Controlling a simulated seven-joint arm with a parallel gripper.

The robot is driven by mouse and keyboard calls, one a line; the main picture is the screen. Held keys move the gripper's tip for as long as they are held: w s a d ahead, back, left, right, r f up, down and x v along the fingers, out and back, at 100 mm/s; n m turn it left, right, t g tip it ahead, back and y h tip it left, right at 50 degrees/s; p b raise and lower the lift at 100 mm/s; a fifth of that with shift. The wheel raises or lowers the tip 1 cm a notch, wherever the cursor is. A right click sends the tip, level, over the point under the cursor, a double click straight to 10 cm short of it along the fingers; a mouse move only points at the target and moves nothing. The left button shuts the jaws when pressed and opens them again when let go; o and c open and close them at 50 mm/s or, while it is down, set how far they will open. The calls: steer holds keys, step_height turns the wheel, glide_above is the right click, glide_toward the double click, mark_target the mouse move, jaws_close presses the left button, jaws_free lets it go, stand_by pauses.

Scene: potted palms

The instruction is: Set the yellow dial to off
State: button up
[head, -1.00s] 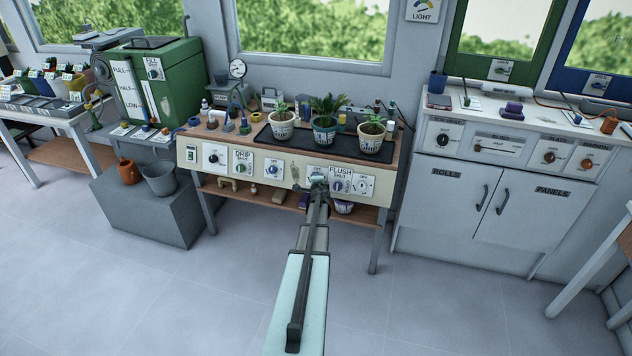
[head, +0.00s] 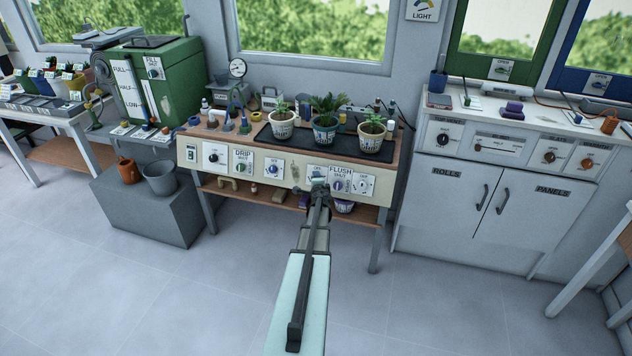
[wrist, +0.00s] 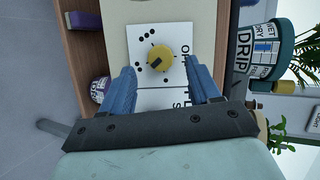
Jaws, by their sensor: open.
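The yellow dial (wrist: 160,57) sits on a white plate (wrist: 142,35) in the wrist view, which shows the panel turned sideways. A dark mark on the dial points to the lower left. Black dots of growing size lie around its left side, and a partly covered word beginning "O" stands at its right. My gripper (wrist: 158,67) is open, with one blue finger on each side of the dial's lower part; I cannot tell whether they touch it. In the head view my gripper (head: 318,184) is at the bench's front panel and hides the dial.
The panel (head: 291,172) carries other dials beside my gripper, including a purple dial (head: 338,186) under "FLUSH SHUT" and a blue dial (head: 272,169). Potted palms (head: 325,130) stand on a dark mat above. A lower shelf (head: 250,199) holds small items. The floor in front is clear.

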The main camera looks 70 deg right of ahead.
steer(key=v, duration=1)
steer(key=shift+a, duration=0.35)
steer(key=shift+r, duration=0.1)
